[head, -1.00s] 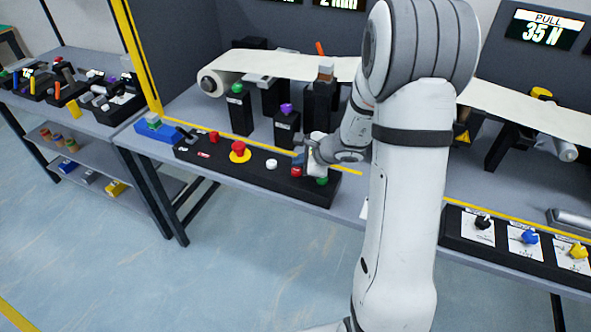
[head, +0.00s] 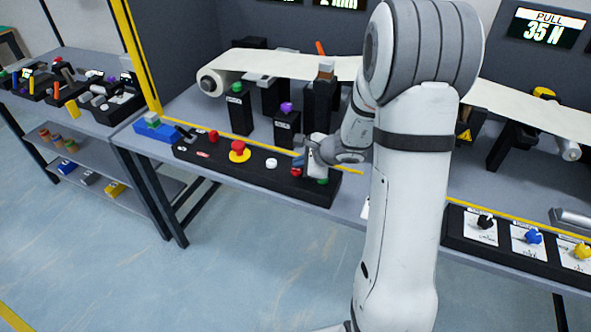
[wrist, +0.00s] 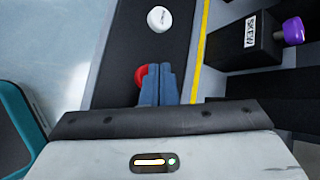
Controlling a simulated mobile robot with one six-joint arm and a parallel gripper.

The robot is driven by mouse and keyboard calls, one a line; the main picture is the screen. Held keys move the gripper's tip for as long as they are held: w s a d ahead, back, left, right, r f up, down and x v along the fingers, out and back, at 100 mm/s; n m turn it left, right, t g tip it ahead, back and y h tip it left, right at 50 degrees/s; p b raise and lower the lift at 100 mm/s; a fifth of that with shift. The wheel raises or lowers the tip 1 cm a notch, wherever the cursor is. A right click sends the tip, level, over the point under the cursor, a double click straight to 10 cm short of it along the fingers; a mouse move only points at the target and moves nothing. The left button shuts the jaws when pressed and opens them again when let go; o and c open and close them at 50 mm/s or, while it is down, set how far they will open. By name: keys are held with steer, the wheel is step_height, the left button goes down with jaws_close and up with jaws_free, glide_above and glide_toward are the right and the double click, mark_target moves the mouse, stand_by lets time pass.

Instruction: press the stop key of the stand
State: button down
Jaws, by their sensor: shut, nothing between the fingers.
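A small red key (head: 296,172) sits near the right end of the black panel (head: 222,168), between a white key (head: 271,163) and a green key (head: 322,181). No label on the red key can be read. My gripper (head: 298,162) is shut and empty, with its blue-grey fingers close over the red key. In the wrist view the closed fingertips (wrist: 159,69) partly cover the red key (wrist: 140,76), whose left part shows. I cannot tell whether they touch it. The white key (wrist: 160,19) shows beyond them.
A red mushroom button on a yellow base (head: 239,151) stands farther left on the panel. Behind the panel are black posts with a green knob (head: 236,87) and a purple knob (head: 286,107), below a pale web (head: 280,67). Blue, black and yellow knobs stand at right.

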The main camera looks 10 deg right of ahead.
mark_target(300, 171)
steer(key=shift+f+b, duration=0.5)
steer(key=shift+b, duration=0.2)
stand_by(0.5)
steer(key=shift+r, duration=0.15)
steer(key=shift+r+p, duration=0.55)
steer(key=shift+r, duration=0.2)
step_height(300, 171, up, 5)
steer(key=p, duration=0.3)
steer(key=shift+p, duration=0.35)
stand_by(0.6)
